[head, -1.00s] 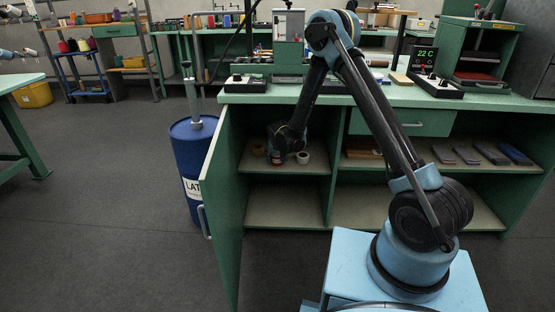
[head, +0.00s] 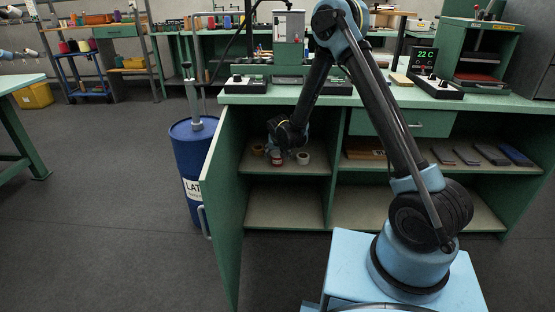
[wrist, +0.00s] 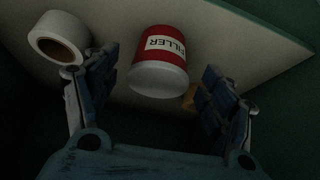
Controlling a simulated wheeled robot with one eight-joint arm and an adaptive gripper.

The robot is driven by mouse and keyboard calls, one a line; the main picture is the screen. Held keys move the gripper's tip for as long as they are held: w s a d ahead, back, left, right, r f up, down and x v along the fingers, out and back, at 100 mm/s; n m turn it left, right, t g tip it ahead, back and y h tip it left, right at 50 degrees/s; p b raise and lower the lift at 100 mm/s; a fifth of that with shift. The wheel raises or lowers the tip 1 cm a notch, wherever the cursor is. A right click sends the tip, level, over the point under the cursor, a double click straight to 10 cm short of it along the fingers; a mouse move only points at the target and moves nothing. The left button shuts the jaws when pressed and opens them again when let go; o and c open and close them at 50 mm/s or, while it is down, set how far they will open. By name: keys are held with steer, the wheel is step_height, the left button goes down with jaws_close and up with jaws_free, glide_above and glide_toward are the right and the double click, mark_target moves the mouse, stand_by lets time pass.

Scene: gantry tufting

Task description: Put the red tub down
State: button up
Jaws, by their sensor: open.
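The red tub (wrist: 165,60), with a white "FILLER" label and a white lid, stands on the upper shelf of the open cabinet. In the head view the tub (head: 277,161) is small and partly hidden by my gripper (head: 277,146). In the wrist view my gripper (wrist: 158,72) is open, its two blue-padded fingers apart on either side of the tub. Gaps show between the tub and both fingers, and the tub's lid faces the palm.
A white roll (wrist: 59,38) lies beside the tub; it also shows in the head view (head: 303,158). A tan roll (head: 258,150) is on the other side. The green cabinet door (head: 222,210) stands open at left, near a blue drum (head: 192,165).

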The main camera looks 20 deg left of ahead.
steer(key=v, duration=0.8)
steer(key=shift+s, duration=0.1)
